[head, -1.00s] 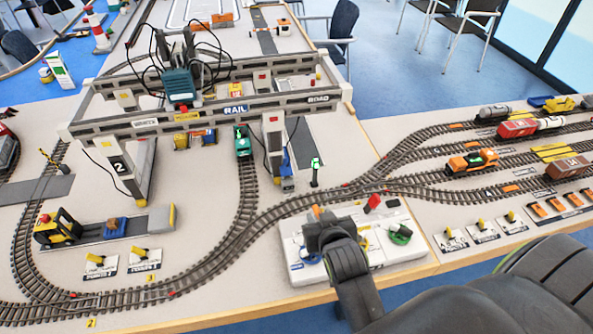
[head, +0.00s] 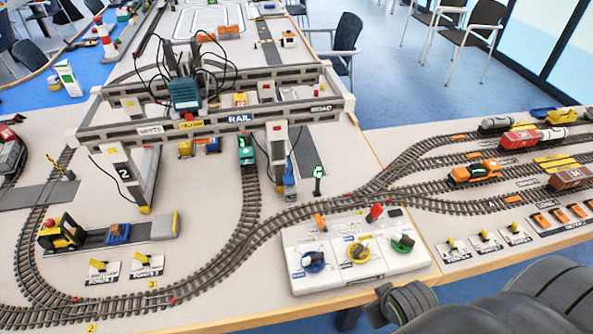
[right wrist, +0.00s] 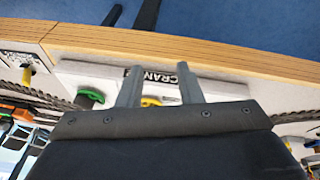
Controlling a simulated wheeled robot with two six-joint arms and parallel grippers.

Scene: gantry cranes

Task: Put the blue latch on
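No part is labelled as a latch. A blue round knob (head: 313,262) with a dark handle sits at the left end of the white control box (head: 300,282). A yellow knob (head: 359,250) and a green knob (head: 402,243) stand to its right. The green knob (right wrist: 90,97) and part of the yellow knob (right wrist: 151,101) show in the right wrist view; the blue knob does not clearly show there. My right gripper (right wrist: 158,67) is open and empty, over the box's near edge in that view. My left gripper is not in view.
The gantry crane (head: 205,125) and curved track (head: 245,240) lie behind and left. Yellow-handled switches (head: 485,236) are right. The table's front edge runs close by.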

